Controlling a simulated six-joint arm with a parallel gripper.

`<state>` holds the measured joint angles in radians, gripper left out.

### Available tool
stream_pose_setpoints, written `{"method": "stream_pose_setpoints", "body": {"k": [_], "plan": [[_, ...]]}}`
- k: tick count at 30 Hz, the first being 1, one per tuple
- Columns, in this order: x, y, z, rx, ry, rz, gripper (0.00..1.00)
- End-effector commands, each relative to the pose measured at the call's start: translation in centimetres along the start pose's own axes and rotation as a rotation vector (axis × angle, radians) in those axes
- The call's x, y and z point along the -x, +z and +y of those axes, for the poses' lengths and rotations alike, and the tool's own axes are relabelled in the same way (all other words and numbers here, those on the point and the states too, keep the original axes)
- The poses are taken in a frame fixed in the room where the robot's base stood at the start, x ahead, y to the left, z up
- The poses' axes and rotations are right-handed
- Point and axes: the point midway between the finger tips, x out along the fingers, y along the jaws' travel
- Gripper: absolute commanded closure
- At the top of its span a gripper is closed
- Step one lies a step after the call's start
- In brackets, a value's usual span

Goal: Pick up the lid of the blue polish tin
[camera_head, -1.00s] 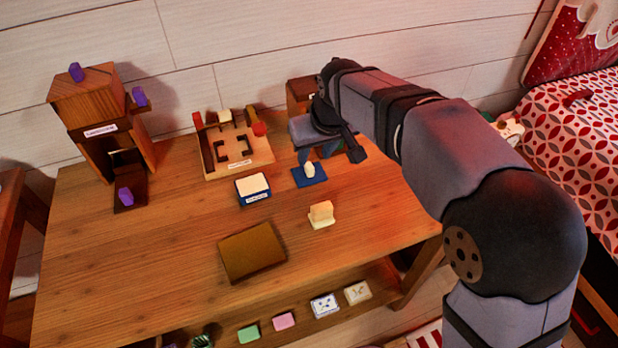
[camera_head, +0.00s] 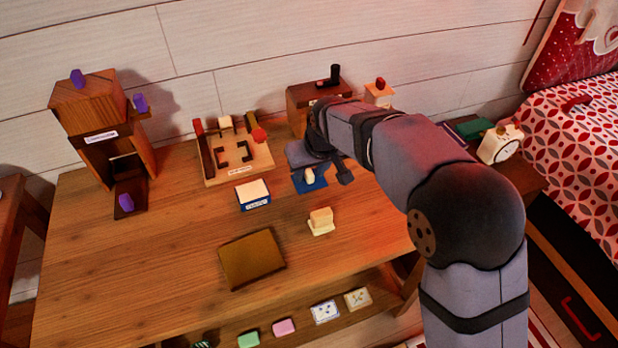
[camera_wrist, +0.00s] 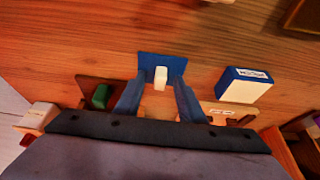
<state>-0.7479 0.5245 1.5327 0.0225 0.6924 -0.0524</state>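The blue polish tin (camera_head: 253,202) stands on the table as a low blue box with a cream top and a label. It also shows in the wrist view (camera_wrist: 246,86). The lid (camera_head: 299,187), a flat blue square with a cream knob, lies on the table to the tin's right in the head view. In the wrist view the lid (camera_wrist: 149,61) shows with its knob between my fingers. My gripper (camera_wrist: 160,86) is open, one blue finger on each side of the knob. I cannot tell whether the fingers touch it. My arm partly hides the lid in the head view.
A wooden tray with dark pieces (camera_head: 238,172) stands behind the tin. A brown box with a black handle (camera_head: 300,95) is behind my gripper. A cream block (camera_head: 320,221) and a brown board (camera_head: 252,259) lie in front. The table's left front is clear.

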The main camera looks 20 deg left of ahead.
Motion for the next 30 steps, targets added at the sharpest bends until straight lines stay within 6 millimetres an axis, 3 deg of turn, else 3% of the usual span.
{"method": "stream_pose_setpoints", "body": {"k": [7, 12, 23, 30], "plan": [[-0.2, 0.0, 0.0, 0.000, 0.000, 0.001, 0.64], [-0.1, 0.0, 0.0, 0.000, 0.000, 0.001, 1.00], [0.1, -0.1, 0.0, 0.000, 0.000, 0.001, 1.00], [2.4, -1.2, 0.0, 0.000, 0.000, 0.005, 1.00]]}}
